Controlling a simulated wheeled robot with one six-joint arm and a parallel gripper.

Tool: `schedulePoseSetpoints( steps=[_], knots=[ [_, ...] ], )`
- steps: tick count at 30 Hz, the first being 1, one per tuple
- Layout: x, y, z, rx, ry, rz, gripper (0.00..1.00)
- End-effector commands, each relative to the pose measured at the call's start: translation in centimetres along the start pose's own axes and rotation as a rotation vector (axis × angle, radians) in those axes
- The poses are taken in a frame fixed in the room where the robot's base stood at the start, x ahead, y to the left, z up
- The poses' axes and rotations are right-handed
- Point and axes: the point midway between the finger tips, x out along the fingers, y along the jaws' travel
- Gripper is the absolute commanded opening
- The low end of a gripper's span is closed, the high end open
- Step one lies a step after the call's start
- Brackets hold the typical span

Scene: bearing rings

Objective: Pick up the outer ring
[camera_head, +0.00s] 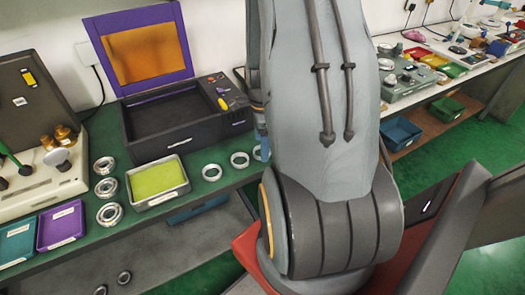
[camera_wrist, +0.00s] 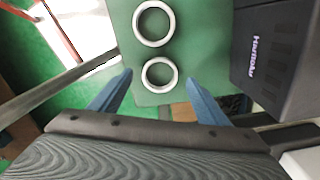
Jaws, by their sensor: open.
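Two plain metal rings lie flat on the green bench top. In the wrist view one ring (camera_wrist: 145,75) lies between my fingertips in the picture, and a slightly larger-looking ring (camera_wrist: 154,43) lies beyond it. In the head view the two rings are a right one (camera_head: 232,160) and a left one (camera_head: 204,173). I cannot tell for sure which is the outer ring. My gripper (camera_wrist: 159,77) is open with two blue fingers and nothing held; its height over the bench is unclear. In the head view my arm hides most of it.
A black box machine (camera_head: 180,135) with a raised purple-framed lid stands behind the rings. A tray with a yellow-green insert (camera_head: 158,178) and several thicker bearings (camera_head: 110,214) are to the left. Purple (camera_head: 60,225) and teal (camera_head: 16,243) trays sit farther left. The bench's front edge is close.

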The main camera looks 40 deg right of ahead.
Motion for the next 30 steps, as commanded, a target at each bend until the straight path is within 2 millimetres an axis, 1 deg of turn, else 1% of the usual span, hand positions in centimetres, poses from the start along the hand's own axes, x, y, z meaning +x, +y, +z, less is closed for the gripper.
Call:
schedulePoseSetpoints(
  steps=[3, 6, 14, 15, 17, 21, 23, 30],
  knots=[
    [1.1, 0.1, 0.0, 0.0, 0.0, 0.002, 0.7],
    [1.6, 0.0, 0.0, 0.0, 0.0, 0.001, 0.7],
    [1.8, 0.0, 0.0, 0.0, 0.0, -0.001, 0.7],
    [1.8, 0.0, 0.0, 0.0, 0.0, 0.0, 0.66],
    [1.8, 0.0, 0.0, 0.0, 0.0, 0.0, 0.56],
    [1.8, 0.0, 0.0, 0.0, 0.0, 0.0, 0.32],
    [1.8, 0.0, 0.0, 0.0, 0.0, 0.0, 0.23],
    [1.8, 0.0, 0.0, 0.0, 0.0, -0.001, 0.23]
  ],
)
